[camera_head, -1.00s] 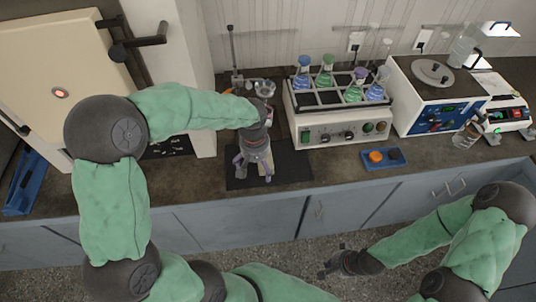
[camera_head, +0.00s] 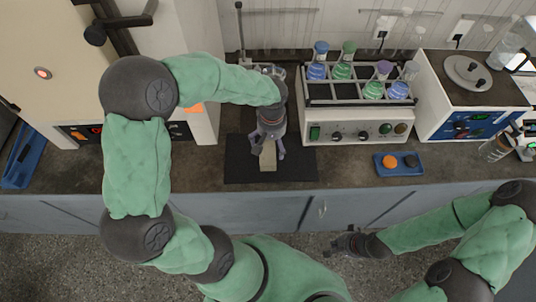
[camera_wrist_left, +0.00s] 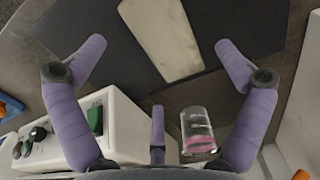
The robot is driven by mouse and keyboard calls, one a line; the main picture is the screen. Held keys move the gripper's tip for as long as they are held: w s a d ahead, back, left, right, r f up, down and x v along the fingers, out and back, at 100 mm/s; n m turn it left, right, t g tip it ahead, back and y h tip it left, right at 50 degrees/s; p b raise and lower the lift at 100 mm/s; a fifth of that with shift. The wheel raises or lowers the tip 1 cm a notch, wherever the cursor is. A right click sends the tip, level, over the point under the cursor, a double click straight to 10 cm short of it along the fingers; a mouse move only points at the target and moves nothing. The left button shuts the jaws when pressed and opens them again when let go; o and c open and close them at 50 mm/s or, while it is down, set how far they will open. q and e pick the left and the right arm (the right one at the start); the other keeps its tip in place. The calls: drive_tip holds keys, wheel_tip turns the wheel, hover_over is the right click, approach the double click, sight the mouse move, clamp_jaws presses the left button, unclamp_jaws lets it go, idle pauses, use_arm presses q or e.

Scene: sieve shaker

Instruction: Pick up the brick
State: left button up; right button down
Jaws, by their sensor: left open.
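A pale beige brick (camera_head: 268,156) lies on a black mat (camera_head: 238,160) on the counter in the head view. It shows large in the left wrist view (camera_wrist_left: 161,38), at the top middle. My left gripper (camera_head: 267,152) is above the brick, its fingers partly covering it. In the left wrist view my left gripper (camera_wrist_left: 157,65) is open, its purple fingers spread to either side of the brick with nothing between them. My right gripper (camera_head: 338,245) is low in front of the counter, far from the brick; its jaws are too small to judge.
A shaker with coloured flasks (camera_head: 357,121) stands right of the mat. A blue tray (camera_head: 398,169) with an orange and a dark item lies before it. A glass jar with pink contents (camera_wrist_left: 197,130) shows in the wrist view. A cream cabinet (camera_head: 50,60) stands left.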

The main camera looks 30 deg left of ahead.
sight(271, 151)
use_arm(q)
drive_tip(key=f+b, duration=0.2)
drive_tip(key=f, duration=0.3)
drive_tip(key=shift+s, duration=0.2)
drive_tip(key=c, duration=1.4)
